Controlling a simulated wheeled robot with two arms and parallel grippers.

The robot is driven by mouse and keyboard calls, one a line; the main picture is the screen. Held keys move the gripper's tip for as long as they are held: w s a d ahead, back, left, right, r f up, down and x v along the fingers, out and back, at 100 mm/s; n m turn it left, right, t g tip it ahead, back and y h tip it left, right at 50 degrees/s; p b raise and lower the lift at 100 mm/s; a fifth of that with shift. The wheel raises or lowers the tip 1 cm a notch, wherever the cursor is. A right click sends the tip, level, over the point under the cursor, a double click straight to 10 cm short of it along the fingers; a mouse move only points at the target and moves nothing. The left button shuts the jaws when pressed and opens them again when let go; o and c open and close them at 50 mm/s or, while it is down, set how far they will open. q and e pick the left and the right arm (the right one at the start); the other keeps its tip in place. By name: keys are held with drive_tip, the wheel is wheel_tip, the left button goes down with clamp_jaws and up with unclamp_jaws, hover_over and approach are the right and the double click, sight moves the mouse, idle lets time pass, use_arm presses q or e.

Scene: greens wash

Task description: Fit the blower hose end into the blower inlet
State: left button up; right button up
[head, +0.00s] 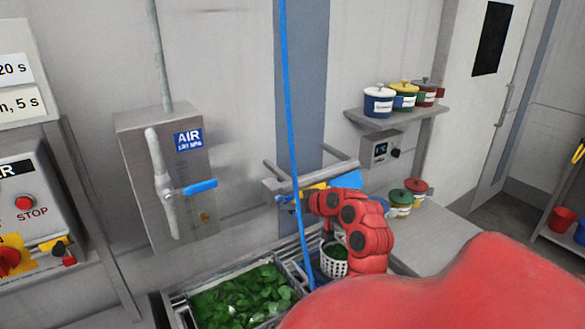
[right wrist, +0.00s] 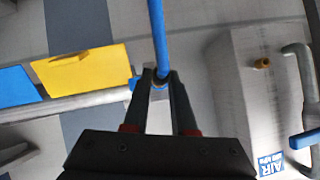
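The blue blower hose (head: 288,90) hangs from above and runs down past my right gripper towards the sink. My right gripper (head: 297,199) reaches in from the right at the wall rail. In the right wrist view its two dark fingers (right wrist: 161,76) close around the hose (right wrist: 156,35), with a small metallic ring between them. The hose's lower end is not clear. A grey AIR box (head: 165,180) with a blue-handled valve carries a small brass fitting (head: 205,217), also in the right wrist view (right wrist: 262,63). I cannot tell whether this is the blower inlet. My left gripper is out of view.
A sink basin with greens (head: 240,298) and a white basket (head: 334,261) sit below the gripper. A wall rail with yellow (right wrist: 90,70) and blue panels is beside the hose. Lidded pots stand on a shelf (head: 395,118) at right. A STOP panel (head: 30,230) is at left.

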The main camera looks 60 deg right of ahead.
drive_tip(key=o, duration=0.4)
drive_tip(key=shift+o, duration=0.2)
drive_tip(key=shift+s, duration=0.15)
drive_tip(key=shift+s+a+r, duration=0.1)
drive_tip(key=shift+s+r, duration=0.1)
drive_tip(key=shift+s, duration=0.1)
drive_tip(key=b+v, duration=0.3)
drive_tip(key=v, duration=1.3)
drive_tip(key=shift+r+b, duration=0.3)
drive_tip(key=shift+b, duration=0.1)
drive_tip(key=shift+a, duration=0.1)
